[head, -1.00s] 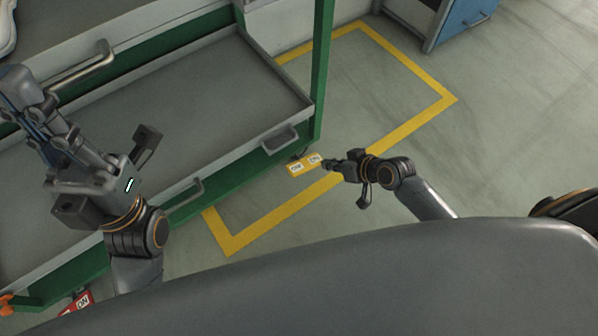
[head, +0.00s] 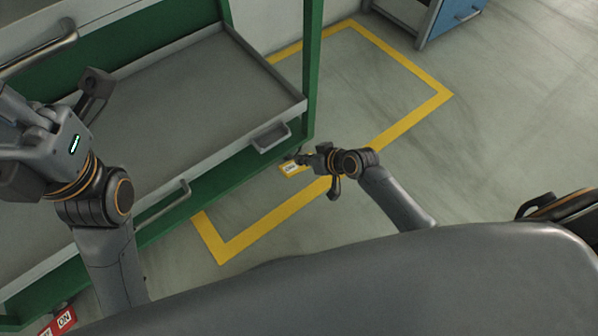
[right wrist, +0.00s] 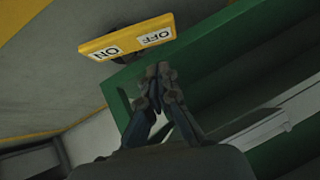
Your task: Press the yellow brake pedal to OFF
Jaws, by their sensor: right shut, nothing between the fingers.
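The yellow brake pedal (head: 284,169) sits low at the corner of the green-framed cart. My right gripper (head: 299,158) is over its right part and hides that end in the head view. The right wrist view shows the pedal (right wrist: 127,37) with white ON and OFF labels, OFF on the right. There the right gripper (right wrist: 159,70) is shut and empty, its fingertips just below the OFF end in the picture. I cannot tell whether they touch. My left gripper (head: 14,112) is at the left over the cart, its fingers partly cut off by the frame.
The cart's grey tray (head: 200,105) with handles and green frame (head: 314,70) stands beside the pedal. A red pedal (head: 62,320) with an ON label is at the lower left. Yellow floor lines (head: 420,110) mark open floor to the right. A blue cabinet (head: 455,18) stands at the back.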

